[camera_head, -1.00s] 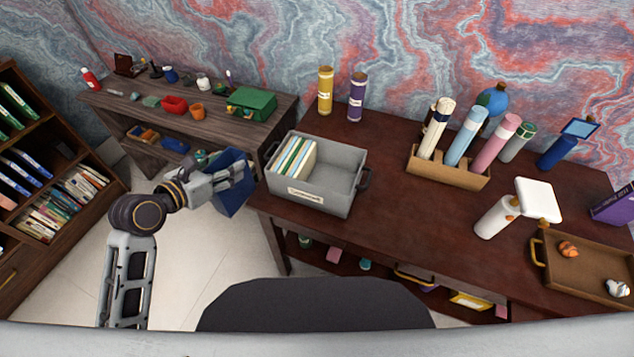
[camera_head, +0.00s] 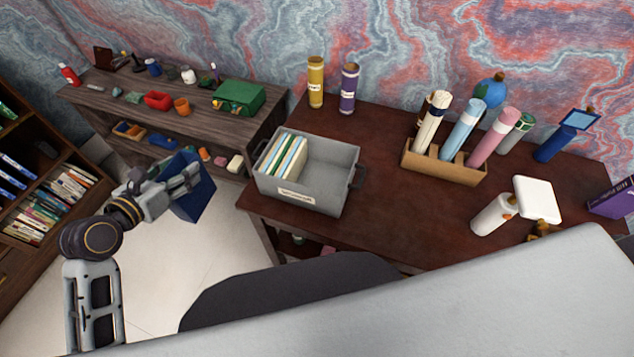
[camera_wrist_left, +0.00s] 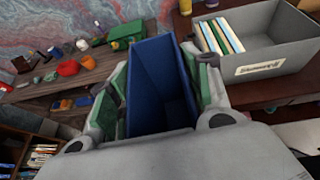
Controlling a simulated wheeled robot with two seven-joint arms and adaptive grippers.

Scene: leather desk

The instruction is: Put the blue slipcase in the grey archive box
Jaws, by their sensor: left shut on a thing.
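The blue slipcase (camera_head: 192,200) is held in my left gripper (camera_head: 184,181), off the left edge of the dark red desk and above the floor. In the left wrist view the slipcase (camera_wrist_left: 161,84) sits between the two green-padded fingers, with its open hollow side showing. The grey archive box (camera_head: 328,193) stands on the desk's left end, to the right of the slipcase and apart from it. Several thin books or folders (camera_head: 284,156) stand in its left part; its right part is empty. The box also shows in the left wrist view (camera_wrist_left: 285,62). My right gripper is not in view.
A yellow tube (camera_head: 316,82) and a purple tube (camera_head: 349,88) stand behind the box. A tube rack (camera_head: 445,166) is to the right. A side bench (camera_head: 110,92) holds small items and a green box (camera_head: 238,98). A bookcase (camera_head: 48,195) is at left.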

